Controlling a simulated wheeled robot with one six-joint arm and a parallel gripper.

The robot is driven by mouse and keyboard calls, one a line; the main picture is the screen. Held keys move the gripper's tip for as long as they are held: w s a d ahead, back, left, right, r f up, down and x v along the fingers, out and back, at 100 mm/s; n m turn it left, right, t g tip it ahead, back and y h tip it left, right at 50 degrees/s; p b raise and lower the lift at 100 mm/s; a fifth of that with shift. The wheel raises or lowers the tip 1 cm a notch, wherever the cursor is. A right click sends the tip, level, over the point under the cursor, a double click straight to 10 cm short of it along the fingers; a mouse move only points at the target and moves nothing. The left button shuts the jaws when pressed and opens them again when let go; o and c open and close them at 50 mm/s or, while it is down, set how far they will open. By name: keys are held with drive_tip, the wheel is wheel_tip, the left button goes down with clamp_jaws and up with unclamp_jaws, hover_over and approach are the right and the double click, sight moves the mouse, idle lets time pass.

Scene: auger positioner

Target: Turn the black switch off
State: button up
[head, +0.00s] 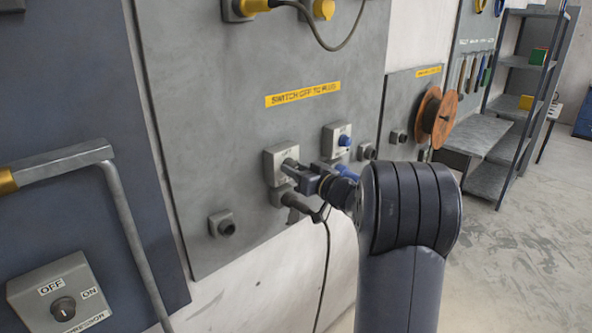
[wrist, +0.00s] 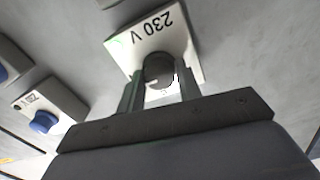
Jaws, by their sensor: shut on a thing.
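The black switch (wrist: 158,70) is a round dark knob on a light grey box marked 230 V (wrist: 172,38) in the wrist view. The box also shows in the head view (head: 271,163), mounted on the grey wall panel. My gripper (wrist: 160,88) has one finger on each side of the knob and is shut on it. In the head view my gripper (head: 299,172) reaches the box from the right and mostly hides the knob. I cannot tell the knob's setting.
A box with a blue knob (head: 345,141) is close on the right. A black plug (head: 298,204) with a hanging cable sits just below. A compressor switch box (head: 62,297) is at lower left, and a shelf (head: 513,110) stands at right. The floor at right is clear.

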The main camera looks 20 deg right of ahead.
drive_tip(key=shift+c, duration=1.3)
drive_tip(key=shift+n, duration=0.4)
drive_tip(key=n+b, duration=0.2)
drive_tip(key=n, duration=0.1)
drive_tip(key=shift+f+n+b, duration=0.1)
drive_tip(key=shift+n+b, duration=0.2)
drive_tip(key=n+b, duration=0.3)
drive_tip(key=n, duration=0.1)
drive_tip(key=shift+n, duration=0.3)
drive_tip(key=n+b, duration=0.3)
drive_tip(key=n, duration=0.2)
drive_tip(key=shift+y, duration=0.3)
drive_tip(key=shift+n+b, duration=1.25)
drive_tip(key=shift+n, duration=0.95)
drive_tip(key=shift+r, duration=0.25)
